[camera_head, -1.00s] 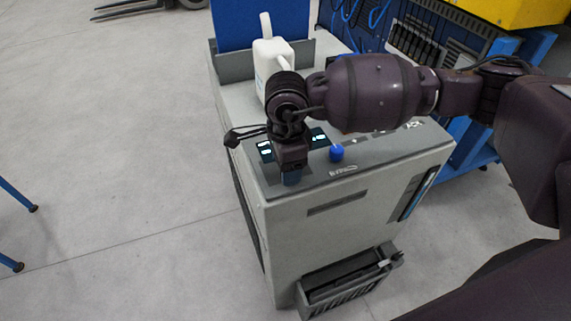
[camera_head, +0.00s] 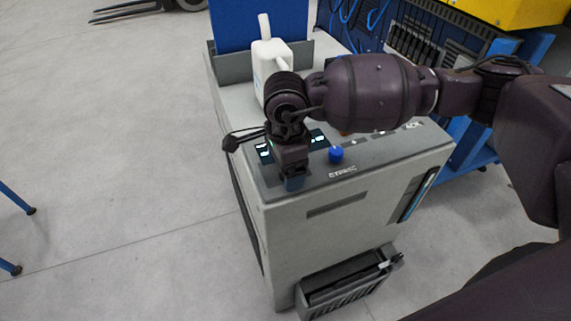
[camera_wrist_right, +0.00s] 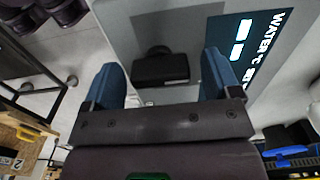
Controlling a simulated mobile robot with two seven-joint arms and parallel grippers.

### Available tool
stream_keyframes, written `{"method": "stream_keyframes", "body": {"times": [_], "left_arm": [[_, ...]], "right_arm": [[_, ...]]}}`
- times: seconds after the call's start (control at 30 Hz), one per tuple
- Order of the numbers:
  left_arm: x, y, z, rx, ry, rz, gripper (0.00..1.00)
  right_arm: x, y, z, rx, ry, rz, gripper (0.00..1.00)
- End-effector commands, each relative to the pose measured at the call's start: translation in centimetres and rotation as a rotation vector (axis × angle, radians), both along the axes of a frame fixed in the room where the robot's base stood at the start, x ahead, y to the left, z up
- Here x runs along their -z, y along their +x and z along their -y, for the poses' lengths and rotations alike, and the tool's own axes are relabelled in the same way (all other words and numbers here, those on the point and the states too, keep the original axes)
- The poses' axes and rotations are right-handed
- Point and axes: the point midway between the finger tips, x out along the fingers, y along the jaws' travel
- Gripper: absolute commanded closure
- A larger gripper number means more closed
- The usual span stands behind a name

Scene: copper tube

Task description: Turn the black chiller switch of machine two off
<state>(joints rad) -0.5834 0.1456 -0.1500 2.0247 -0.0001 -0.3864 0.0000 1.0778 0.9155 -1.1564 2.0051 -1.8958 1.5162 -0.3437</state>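The machine (camera_head: 330,240) is a grey cabinet with a dark control panel on top. My right gripper (camera_head: 293,184) points down at the panel's near left part, its blue fingertips low over the surface. In the right wrist view the black chiller switch (camera_wrist_right: 160,68) shows as a small black block on the grey panel. It lies between and slightly beyond the two blue fingers of my right gripper (camera_wrist_right: 162,76), which are spread apart with nothing held. The head view hides the switch behind the gripper. My left gripper is not in view.
A blue knob (camera_head: 336,154) stands on the panel just right of the gripper. Lit displays (camera_head: 318,138) sit beside it; one with "WATER" lettering (camera_wrist_right: 243,45) is near the right finger. A white jug (camera_head: 271,66) stands behind. The floor at left is mostly clear.

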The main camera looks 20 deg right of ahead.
Motion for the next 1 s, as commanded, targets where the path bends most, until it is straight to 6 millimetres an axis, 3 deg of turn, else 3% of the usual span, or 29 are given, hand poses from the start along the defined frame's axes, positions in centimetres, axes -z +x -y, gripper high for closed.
{"method": "stream_keyframes", "body": {"times": [0.27, 0.73, 1.0], "left_arm": [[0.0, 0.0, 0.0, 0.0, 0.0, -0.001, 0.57], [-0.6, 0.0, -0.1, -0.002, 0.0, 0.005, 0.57], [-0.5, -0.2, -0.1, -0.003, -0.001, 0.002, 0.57]], "right_arm": [[-0.6, 0.0, 0.0, 0.001, 0.0, 0.001, 0.17], [-8.4, 0.0, 0.0, -0.001, 0.0, 0.004, 0.17], [-10.6, 0.0, 0.0, 0.0, 0.0, 0.0, 0.17]]}}
